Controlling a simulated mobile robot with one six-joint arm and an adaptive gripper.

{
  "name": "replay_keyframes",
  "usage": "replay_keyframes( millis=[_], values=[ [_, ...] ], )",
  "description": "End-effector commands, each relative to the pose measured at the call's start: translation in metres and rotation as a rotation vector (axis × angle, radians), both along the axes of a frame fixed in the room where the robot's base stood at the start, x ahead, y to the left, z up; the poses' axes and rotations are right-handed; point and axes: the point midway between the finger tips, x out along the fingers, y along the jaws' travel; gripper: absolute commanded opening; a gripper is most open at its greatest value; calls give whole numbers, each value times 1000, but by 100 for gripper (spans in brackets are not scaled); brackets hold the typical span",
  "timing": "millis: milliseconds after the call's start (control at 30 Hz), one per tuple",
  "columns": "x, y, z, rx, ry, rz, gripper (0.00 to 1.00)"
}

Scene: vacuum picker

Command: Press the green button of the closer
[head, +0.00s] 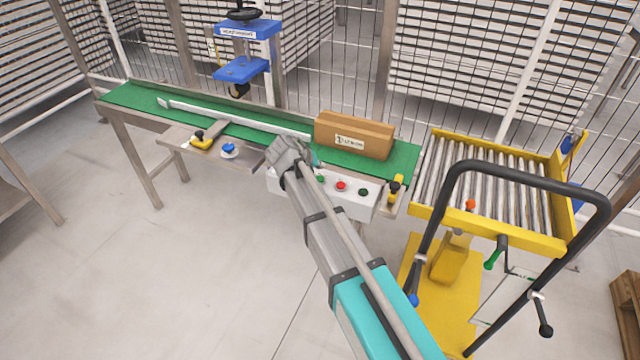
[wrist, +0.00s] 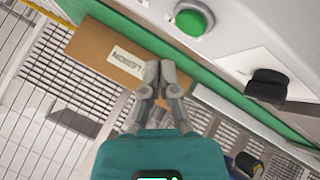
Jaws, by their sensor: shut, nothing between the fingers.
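A white control panel (head: 350,205) is fixed at the front of the conveyor. A green button (head: 320,179) sits on it just right of my gripper, beside a red button (head: 341,186) and a dark button (head: 363,192). My gripper (head: 284,148) is shut and empty, over the panel's left end, hiding part of it. In the wrist view a large round green button (wrist: 190,20) stands on the pale panel, beyond the shut fingertips (wrist: 160,75) and apart from them. A black knob (wrist: 267,87) is to its right. I cannot tell which panel is called the closer.
A cardboard box (head: 353,136) stands on the green belt (head: 125,97), behind the panel. A metal guide bar (head: 235,118) lies along the belt. A blue press (head: 240,68) stands behind. A yellow roller cart (head: 490,232) is at the right. Floor at the front left is clear.

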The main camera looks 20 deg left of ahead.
Motion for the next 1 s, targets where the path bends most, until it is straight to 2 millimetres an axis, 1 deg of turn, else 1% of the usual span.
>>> replay_keyframes(
  millis=[33,300,1000],
  values=[
    [0,0,-8,0,0,0,0],
    [0,0,-21,1,0,-1,0],
    [1,-2,-23,0,0,-2,0]
  ],
)
